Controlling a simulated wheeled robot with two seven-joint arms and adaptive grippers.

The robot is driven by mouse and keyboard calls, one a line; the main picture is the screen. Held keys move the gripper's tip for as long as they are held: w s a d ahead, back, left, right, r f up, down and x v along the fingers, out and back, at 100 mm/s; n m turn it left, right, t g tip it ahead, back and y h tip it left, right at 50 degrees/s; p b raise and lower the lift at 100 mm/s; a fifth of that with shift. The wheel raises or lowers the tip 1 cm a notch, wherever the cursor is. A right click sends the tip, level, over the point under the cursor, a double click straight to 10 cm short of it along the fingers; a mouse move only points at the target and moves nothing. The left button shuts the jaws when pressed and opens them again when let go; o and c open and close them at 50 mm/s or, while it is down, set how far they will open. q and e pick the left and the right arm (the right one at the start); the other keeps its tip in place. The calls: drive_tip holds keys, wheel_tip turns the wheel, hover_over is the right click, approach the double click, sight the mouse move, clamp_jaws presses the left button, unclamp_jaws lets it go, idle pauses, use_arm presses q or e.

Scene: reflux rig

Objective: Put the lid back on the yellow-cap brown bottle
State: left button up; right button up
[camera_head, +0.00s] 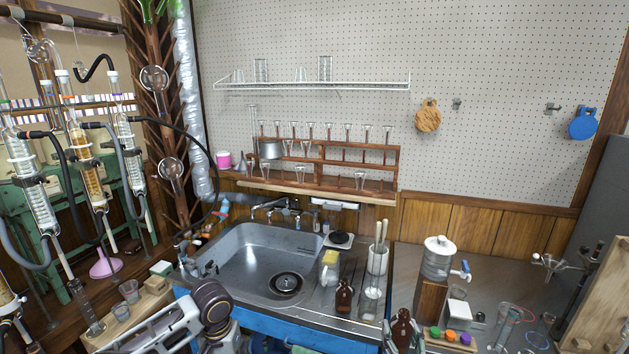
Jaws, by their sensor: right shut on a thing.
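My right gripper (402,338) is at the bottom edge, right of center, its grey fingers on both sides of a brown bottle (402,326). It is shut on this bottle, which looks about upright; its lower part is cut off by the frame. Another brown bottle (344,297) stands on the counter right of the sink. Green (435,332), orange (450,335) and purple (465,339) caps sit on a small wooden block right of my right gripper. I cannot pick out a clearly yellow lid. My left gripper is not seen; only parts of my arm show at lower left.
The metal sink (250,262) lies left of the standing bottle. A dispenser (437,258) on a wooden stand is farther right. Glassware crowds the right counter.

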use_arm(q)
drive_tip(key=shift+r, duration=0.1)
use_arm(e)
drive_tip(key=shift+r, duration=0.1)
drive_tip(key=shift+a, duration=0.2)
idle(0.5)
drive_tip(key=s+a+r+n+g+y, duration=0.1)
drive_tip(key=a+n+y, duration=0.3)
drive_tip(key=a, duration=0.4)
drive_tip(key=s+a+r+n+g+y, duration=0.2)
drive_tip(key=a+r+n+g+y, duration=0.1)
drive_tip(key=a+y, duration=0.4)
drive_tip(key=shift+s+a+r+n+y, duration=0.15)
drive_tip(key=shift+a+r+n+y, duration=0.2)
drive_tip(key=shift+r+n, duration=0.2)
idle(0.5)
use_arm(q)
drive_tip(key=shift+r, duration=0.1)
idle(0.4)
